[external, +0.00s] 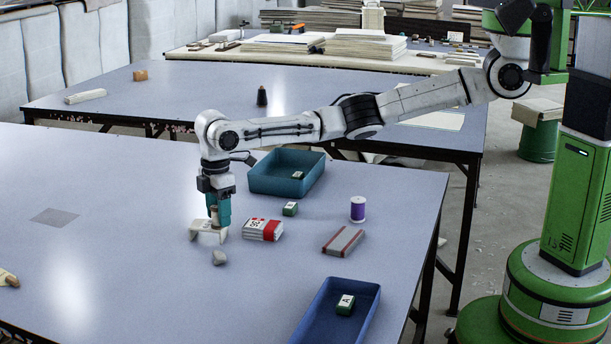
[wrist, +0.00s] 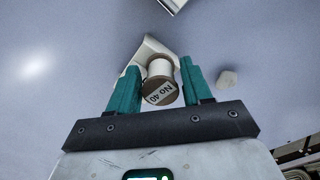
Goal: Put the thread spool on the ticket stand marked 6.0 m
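A thread spool with white thread and brown ends (wrist: 158,68) stands between the teal fingers of my gripper (wrist: 160,75); its near end reads "No 40". It also shows as a small brown shape in the external view (external: 214,214). Its flange is close to both fingers, and I cannot tell whether they touch it. A white folded stand (external: 207,236) is directly under my gripper (external: 217,222). It shows behind the spool in the wrist view (wrist: 151,46). I cannot read its marking, nor tell whether the spool rests on it.
A grey stone-like lump (external: 219,257) lies just in front of the stand. Blue trays stand behind (external: 262,183) and in front (external: 318,311). The table's left is mostly clear.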

